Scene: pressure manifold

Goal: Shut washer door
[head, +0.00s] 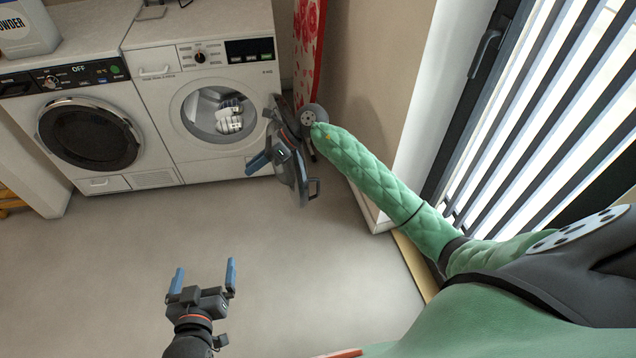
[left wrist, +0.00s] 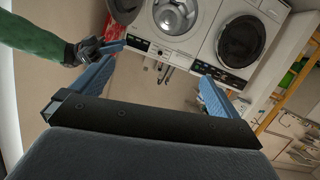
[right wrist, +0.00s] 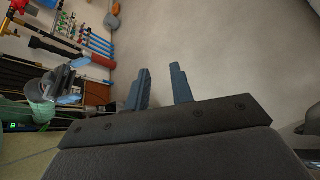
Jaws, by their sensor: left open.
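The right-hand white washer (head: 208,85) has its drum uncovered, with white items inside. Its door (head: 283,118) stands swung open at the right and appears nearly edge-on, partly hidden by my right gripper. The drum also shows in the left wrist view (left wrist: 175,14), with the dark door (left wrist: 124,8) beside it. My right gripper (head: 268,158) is close in front of the open door; I cannot tell if they touch. Its fingers are apart and empty in the right wrist view (right wrist: 160,82). My left gripper (head: 204,275) is open and empty above the floor, well away from the washers.
A second washer (head: 90,130) with a dark closed door and an "OFF" display stands at the left. A powder box (head: 25,28) sits on top. A red patterned board (head: 309,45) leans by the wall. A window with blinds (head: 550,110) is at right. The middle floor is clear.

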